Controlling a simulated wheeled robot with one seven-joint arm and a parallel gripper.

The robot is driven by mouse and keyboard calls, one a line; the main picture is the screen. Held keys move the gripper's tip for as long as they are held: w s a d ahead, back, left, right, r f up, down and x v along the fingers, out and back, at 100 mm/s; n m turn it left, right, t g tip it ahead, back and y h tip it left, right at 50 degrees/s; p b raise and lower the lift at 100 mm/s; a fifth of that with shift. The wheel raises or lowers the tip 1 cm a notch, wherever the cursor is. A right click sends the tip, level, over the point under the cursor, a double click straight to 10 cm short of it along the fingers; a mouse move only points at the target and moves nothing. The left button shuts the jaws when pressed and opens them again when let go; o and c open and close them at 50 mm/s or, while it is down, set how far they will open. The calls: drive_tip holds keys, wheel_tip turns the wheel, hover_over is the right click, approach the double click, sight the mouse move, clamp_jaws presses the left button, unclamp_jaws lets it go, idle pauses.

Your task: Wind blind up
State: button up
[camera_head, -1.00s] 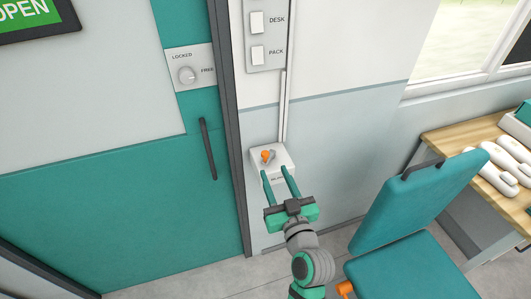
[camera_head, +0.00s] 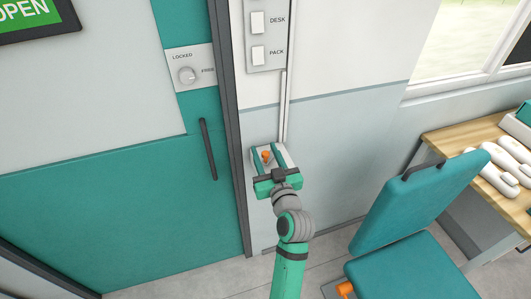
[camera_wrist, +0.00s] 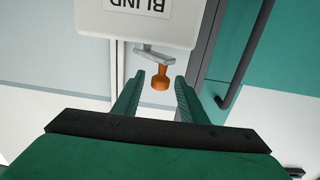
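The blind winder is a white wall box (camera_wrist: 140,22) labelled BLIND, which appears upside down in the wrist view. It carries a small grey crank arm (camera_wrist: 154,50) with an orange knob (camera_wrist: 162,78). The knob also shows in the head view (camera_head: 266,156). My gripper (camera_head: 267,158) is open at the box, its two green fingers on either side of the knob. In the wrist view my gripper (camera_wrist: 157,95) has the knob between and slightly beyond the fingertips, with gaps on both sides. Much of the box (camera_head: 286,158) is hidden by my gripper in the head view.
A teal chair (camera_head: 415,215) and a wooden table (camera_head: 445,140) stand at the right.

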clamp_jaws()
drive_tip(key=shift+a+m+h, duration=0.1)
drive_tip(key=shift+m+h, duration=0.2)
drive_tip(key=shift+h, duration=0.2)
drive_tip(key=shift+w+a+m+h, duration=0.1)
drive_tip(key=shift+a+m+h, duration=0.15)
drive_tip(key=shift+m+h, duration=0.45)
drive_tip(key=shift+w+a+m+h, duration=0.2)
drive_tip(key=shift+m+h, duration=0.35)
drive_tip(key=shift+h, duration=0.4)
drive_tip(key=shift+w+a+m+h, duration=0.15)
drive_tip(key=shift+m+h, duration=0.35)
drive_tip(key=shift+h, duration=0.5)
drive_tip(key=shift+w+a+m+h, duration=0.2)
drive_tip(key=shift+m+h, duration=0.35)
drive_tip(key=shift+h, duration=0.4)
drive_tip(key=shift+w+a+m+g+h, duration=0.1)
drive_tip(key=shift+w+m+g+h, duration=0.2)
drive_tip(key=shift+m+h, duration=0.7)
drive_tip(key=shift+w+a+m+g+h, duration=0.1)
drive_tip(key=shift+w+m+g+h, duration=0.35)
drive_tip(key=shift+h, duration=0.85)
drive_tip(key=shift+s+m+h, duration=0.15)
drive_tip(key=shift+m+h, duration=0.15)
drive_tip(key=shift+m, duration=0.05)
unclamp_jaws()
drive_tip(key=shift+d, duration=0.1)
